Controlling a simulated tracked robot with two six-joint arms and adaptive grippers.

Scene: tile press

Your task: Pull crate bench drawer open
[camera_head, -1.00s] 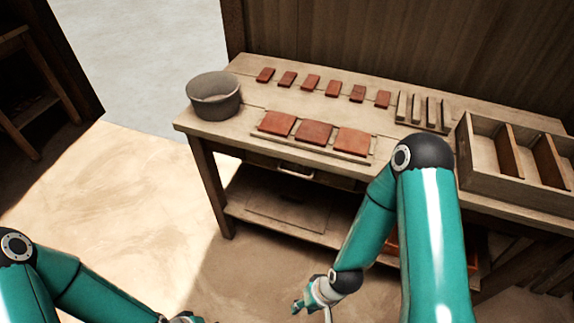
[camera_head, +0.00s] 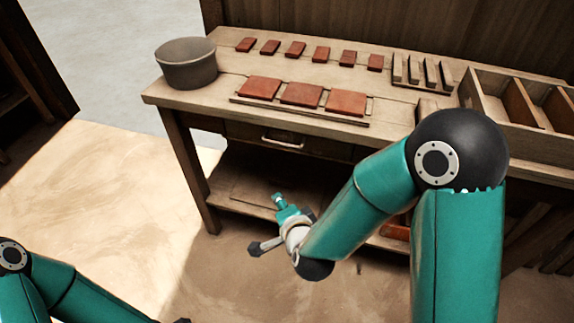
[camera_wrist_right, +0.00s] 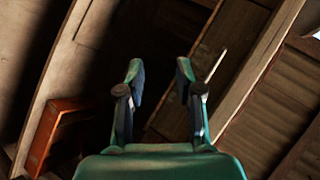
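The bench drawer (camera_head: 245,133) is under the worktop and looks shut, its front about flush with the bench frame. Its pale bar handle (camera_head: 283,142) is in the middle of the front. The handle also shows in the right wrist view as a thin light bar (camera_wrist_right: 216,66), beyond the right fingertip. My right gripper (camera_head: 268,223) is open and empty, in front of the bench and below the handle, apart from it. Its two spread fingers show in the right wrist view (camera_wrist_right: 161,75). Of my left gripper, only a dark tip (camera_head: 181,320) shows at the bottom edge; its fingers are hidden.
The worktop (camera_head: 215,95) bears a grey bucket (camera_head: 187,68), several red tiles (camera_head: 301,95), a slatted rack (camera_head: 420,75) and a divided crate (camera_head: 500,112). A lower shelf (camera_head: 240,190) holds an orange-red box (camera_wrist_right: 60,125). The floor at left is clear.

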